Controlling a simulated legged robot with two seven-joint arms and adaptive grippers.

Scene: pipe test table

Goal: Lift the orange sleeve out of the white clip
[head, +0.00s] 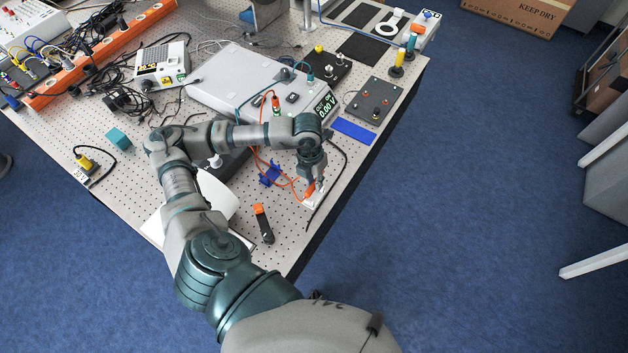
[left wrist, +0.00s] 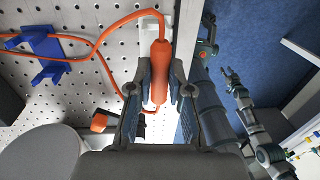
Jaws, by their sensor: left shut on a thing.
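The orange sleeve (left wrist: 159,72) stands lengthwise between the two fingers of my left gripper (left wrist: 160,88), which is shut on it. An orange cable runs from its far end. In the head view the sleeve (head: 309,190) shows just below my left gripper (head: 313,181), at the white clip (head: 317,201) on the perforated table. The clip is partly hidden there, so I cannot tell whether the sleeve is clear of it. My right gripper (left wrist: 232,76) shows small in the left wrist view, off the table side; its opening is unclear.
A blue holder (head: 270,174) with orange cable stands left of the clip. An orange-and-black tool (head: 263,223) lies nearer. A black cable (head: 334,185) runs close on the right, near the table edge. A grey instrument (head: 245,82) stands behind.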

